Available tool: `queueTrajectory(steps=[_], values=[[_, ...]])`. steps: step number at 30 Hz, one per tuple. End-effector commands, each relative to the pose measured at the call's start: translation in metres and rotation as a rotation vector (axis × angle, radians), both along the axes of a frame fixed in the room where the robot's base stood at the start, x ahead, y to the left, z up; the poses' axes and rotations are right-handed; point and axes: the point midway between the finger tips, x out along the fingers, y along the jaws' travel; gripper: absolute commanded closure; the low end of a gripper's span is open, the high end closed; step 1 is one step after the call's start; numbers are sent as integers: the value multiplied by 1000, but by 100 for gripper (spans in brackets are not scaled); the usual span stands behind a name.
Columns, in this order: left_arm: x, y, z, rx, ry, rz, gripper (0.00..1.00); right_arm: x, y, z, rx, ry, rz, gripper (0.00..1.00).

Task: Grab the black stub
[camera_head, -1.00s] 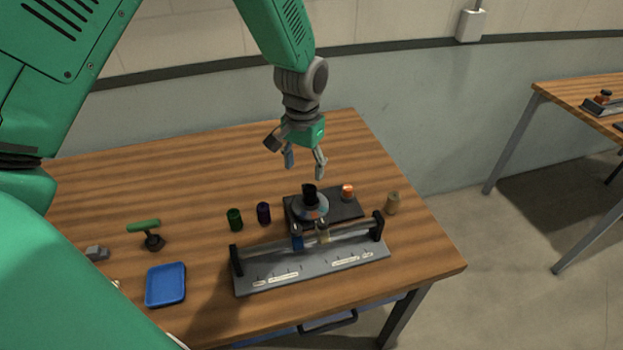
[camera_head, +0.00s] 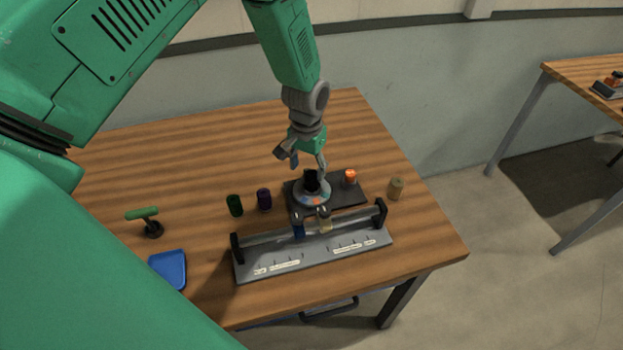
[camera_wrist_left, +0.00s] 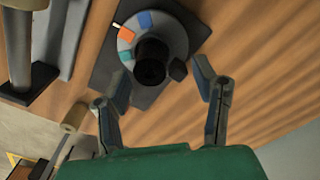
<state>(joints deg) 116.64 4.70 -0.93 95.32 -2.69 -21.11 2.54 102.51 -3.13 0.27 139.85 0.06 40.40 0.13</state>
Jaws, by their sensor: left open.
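The black stub (camera_head: 311,179) stands upright on a round grey dial with coloured patches (camera_head: 315,198), on a dark base plate (camera_head: 345,194). In the left wrist view the stub (camera_wrist_left: 152,62) shows from above, near the middle of the dial. My left gripper (camera_head: 307,166) is open, just above and behind the stub in the head view. In the left wrist view its two fingers (camera_wrist_left: 160,80) are spread, one to either side of the stub, and do not appear to touch it. My right gripper is not in view.
A grey rail fixture (camera_head: 315,255) with two black end posts stands in front of the dial. Dark green (camera_head: 234,205), purple (camera_head: 264,199), orange (camera_head: 350,178) and tan (camera_head: 396,188) cylinders stand around it. A green-handled tool (camera_head: 148,219) and blue tray (camera_head: 168,268) lie left.

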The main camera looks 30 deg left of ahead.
Motion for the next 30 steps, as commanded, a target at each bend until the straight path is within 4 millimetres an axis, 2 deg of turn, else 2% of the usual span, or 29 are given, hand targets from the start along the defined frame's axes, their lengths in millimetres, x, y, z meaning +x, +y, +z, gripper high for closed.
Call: queueTrajectory(steps=[3, 6, 14, 17, 18, 19, 30], values=[[2, -7, -16, 4, 2, -2, 46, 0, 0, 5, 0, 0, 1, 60], [2, -10, -24, 7, 2, -3, 46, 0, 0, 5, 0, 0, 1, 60], [2, -12, -26, 10, -1, -3, 46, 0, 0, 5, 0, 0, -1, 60], [2, -8, -27, 5, -1, -3, 78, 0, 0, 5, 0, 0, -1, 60], [2, -8, -28, 4, -1, -2, 92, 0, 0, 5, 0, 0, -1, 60], [2, -8, -28, 3, 0, -2, 100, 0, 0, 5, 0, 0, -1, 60], [1, -7, -29, 6, 3, -2, 100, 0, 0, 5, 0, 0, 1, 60]])
